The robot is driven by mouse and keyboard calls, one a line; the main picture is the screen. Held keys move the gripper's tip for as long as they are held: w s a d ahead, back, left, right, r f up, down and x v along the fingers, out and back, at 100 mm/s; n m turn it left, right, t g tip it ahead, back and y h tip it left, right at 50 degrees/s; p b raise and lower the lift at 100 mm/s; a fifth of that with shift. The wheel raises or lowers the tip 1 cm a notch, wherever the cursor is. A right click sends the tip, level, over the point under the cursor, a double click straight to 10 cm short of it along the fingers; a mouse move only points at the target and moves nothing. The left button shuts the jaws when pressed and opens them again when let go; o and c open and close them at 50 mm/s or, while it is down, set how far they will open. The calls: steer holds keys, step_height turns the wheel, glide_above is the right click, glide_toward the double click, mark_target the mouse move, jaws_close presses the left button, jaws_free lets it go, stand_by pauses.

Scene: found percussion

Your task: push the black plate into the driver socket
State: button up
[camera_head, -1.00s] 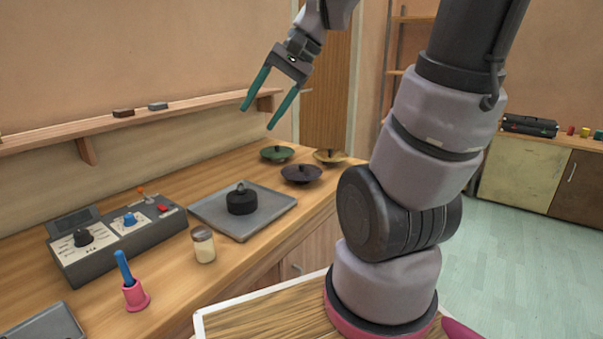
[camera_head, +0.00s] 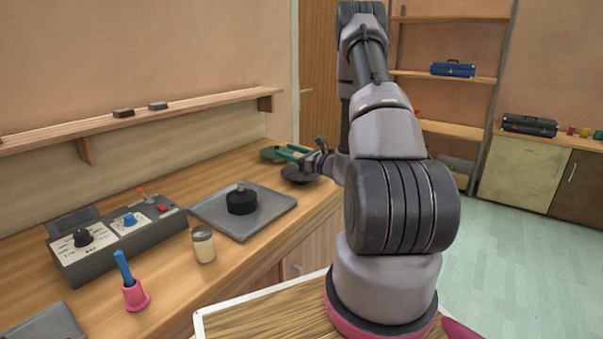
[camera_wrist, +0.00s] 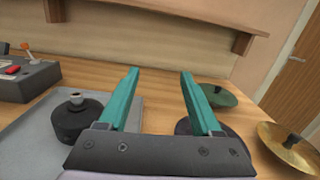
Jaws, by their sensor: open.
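The black plate (camera_head: 299,175) is a dark shallow dish with a knob, lying on the wooden counter. In the wrist view the black plate (camera_wrist: 184,128) is partly hidden by my right finger and palm. The driver (camera_head: 241,200) looks to be the black cylinder with a pale stub on top, on a grey square tray (camera_head: 213,213); I cannot make out its socket. It also shows left of my fingers in the wrist view (camera_wrist: 76,120). My gripper (camera_head: 280,152) is open and empty, its teal fingers low over the counter by the black and green plates.
A green plate (camera_wrist: 217,96) and a brass plate (camera_wrist: 290,146) lie near the black one. A control box (camera_head: 115,245), a jar (camera_head: 203,245) and a pink holder (camera_head: 135,296) stand on the counter. A wall shelf (camera_head: 180,108) runs above.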

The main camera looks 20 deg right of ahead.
mark_target(304, 173)
steer(key=d+f+m+h, duration=0.2)
steer(key=d+f, duration=0.1)
steer(key=s+d+f+m+h, duration=0.1)
steer(key=d+f+m+h, duration=0.1)
steer(key=d+f+h, duration=0.1)
steer(key=d+f+m+t+h, duration=0.1)
steer(key=d+f+h, duration=0.1)
steer(key=f, duration=0.3)
steer(key=shift+s+d+f+m, duration=0.15)
steer(key=shift+d+m, duration=0.05)
steer(key=shift+d, duration=0.25)
steer(key=shift+s+d+f+m, duration=0.1)
steer(key=shift+s+d+m, duration=0.1)
steer(key=shift+d, duration=0.25)
steer(key=shift+w+d+f+h, duration=0.2)
steer(key=shift+h, duration=0.1)
steer(key=w, duration=0.4)
steer(key=shift+w+a, duration=0.1)
steer(key=shift+w, duration=0.2)
steer(key=w, duration=0.5)
steer(key=shift+w+r, duration=0.1)
steer(key=shift+w, duration=0.25)
jaws_close()
